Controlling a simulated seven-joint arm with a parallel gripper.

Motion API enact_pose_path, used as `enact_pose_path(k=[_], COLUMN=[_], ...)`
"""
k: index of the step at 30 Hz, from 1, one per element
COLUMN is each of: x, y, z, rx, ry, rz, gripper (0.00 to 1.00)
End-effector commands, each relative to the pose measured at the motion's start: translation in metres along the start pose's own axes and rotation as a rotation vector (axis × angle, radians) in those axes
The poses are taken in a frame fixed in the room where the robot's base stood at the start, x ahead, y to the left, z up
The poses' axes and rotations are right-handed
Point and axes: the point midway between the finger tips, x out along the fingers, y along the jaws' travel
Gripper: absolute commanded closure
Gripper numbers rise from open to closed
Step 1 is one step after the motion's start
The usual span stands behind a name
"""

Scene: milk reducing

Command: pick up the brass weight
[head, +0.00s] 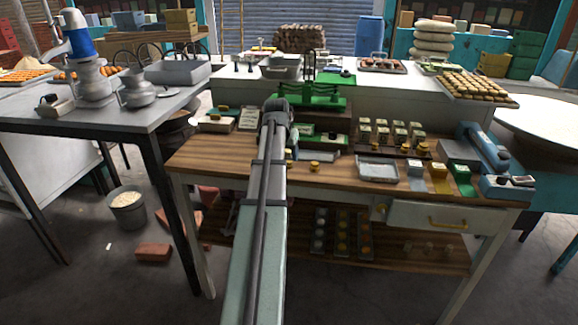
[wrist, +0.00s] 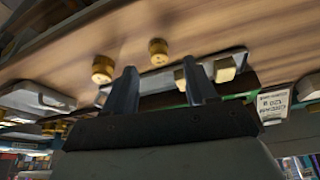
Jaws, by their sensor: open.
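Two small brass weights stand on the wooden bench top. One brass weight (head: 314,166) stands just right of my arm in the head view. The other (head: 288,154) is partly hidden by the arm. In the wrist view, one weight (wrist: 158,51) lies just beyond the gap between the fingertips, and another (wrist: 103,69) is outside the left finger. My gripper (wrist: 160,68) is open and empty, its fingers apart and touching neither weight. In the head view my arm mostly hides the gripper.
A labelled card (head: 249,119) is at the left. The bench front between arm and tray is clear.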

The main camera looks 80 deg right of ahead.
Motion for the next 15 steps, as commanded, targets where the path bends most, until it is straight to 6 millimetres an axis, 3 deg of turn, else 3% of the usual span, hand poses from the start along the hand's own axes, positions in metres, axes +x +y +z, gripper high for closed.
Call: enact_pose_path(k=[9, 15], x=[0.038, 0.042], y=[0.001, 0.001], z=[-0.002, -0.002], rx=[0.000, 0.000], ry=[0.000, 0.001], rz=[0.000, 0.000], gripper=[0.44, 0.44])
